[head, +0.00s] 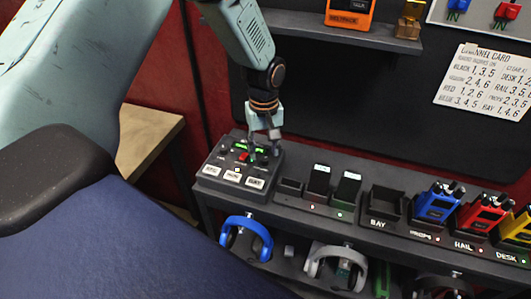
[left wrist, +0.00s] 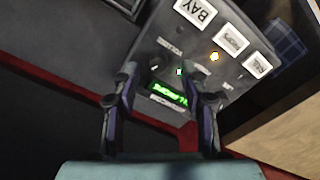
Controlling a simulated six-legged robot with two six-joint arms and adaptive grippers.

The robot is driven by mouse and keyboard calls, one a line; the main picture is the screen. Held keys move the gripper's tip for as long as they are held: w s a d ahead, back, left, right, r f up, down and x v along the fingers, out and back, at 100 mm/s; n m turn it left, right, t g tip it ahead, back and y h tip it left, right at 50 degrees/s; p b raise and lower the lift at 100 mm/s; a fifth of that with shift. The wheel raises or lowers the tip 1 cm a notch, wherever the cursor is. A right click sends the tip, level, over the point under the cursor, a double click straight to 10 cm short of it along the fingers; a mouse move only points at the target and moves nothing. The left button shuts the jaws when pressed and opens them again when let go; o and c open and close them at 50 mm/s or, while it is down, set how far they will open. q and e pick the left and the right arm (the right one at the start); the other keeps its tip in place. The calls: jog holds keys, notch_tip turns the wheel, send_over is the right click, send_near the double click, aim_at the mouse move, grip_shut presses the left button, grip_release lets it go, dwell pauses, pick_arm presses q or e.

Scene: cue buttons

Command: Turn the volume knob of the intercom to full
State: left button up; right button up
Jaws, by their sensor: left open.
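The intercom (head: 232,182) is a dark box at the left end of the bench. It has white labelled buttons along its front and a green lit display. In the left wrist view its panel (left wrist: 190,48) is seen at an angle, with the green display (left wrist: 168,93), a yellow light and the buttons. My left gripper (head: 262,150) is over the back right part of the panel, pointing down. In the left wrist view its two fingers (left wrist: 164,88) are apart, one on each side of the display, with nothing held between them. I cannot clearly make out the volume knob or its setting.
Right of the intercom are two dark handsets (head: 333,183), an empty BAY slot (head: 384,203) and blue, red and yellow radios (head: 438,203). Headphones (head: 246,238) hang below. A shelf (head: 310,22) and a channel card (head: 486,82) are above.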

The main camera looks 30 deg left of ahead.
aim_at(264, 158)
pick_arm(q)
notch_tip(264, 158, down, 2)
jog(key=shift+w+a+f, duration=0.2)
jog(key=shift+f, duration=0.35)
jog(key=shift+s+d+r, duration=0.15)
jog(key=shift+d+r, duration=0.05)
jog(key=shift+r, duration=0.05)
jog(key=shift+c, duration=1.2)
jog(key=shift+f, duration=0.1)
grip_shut()
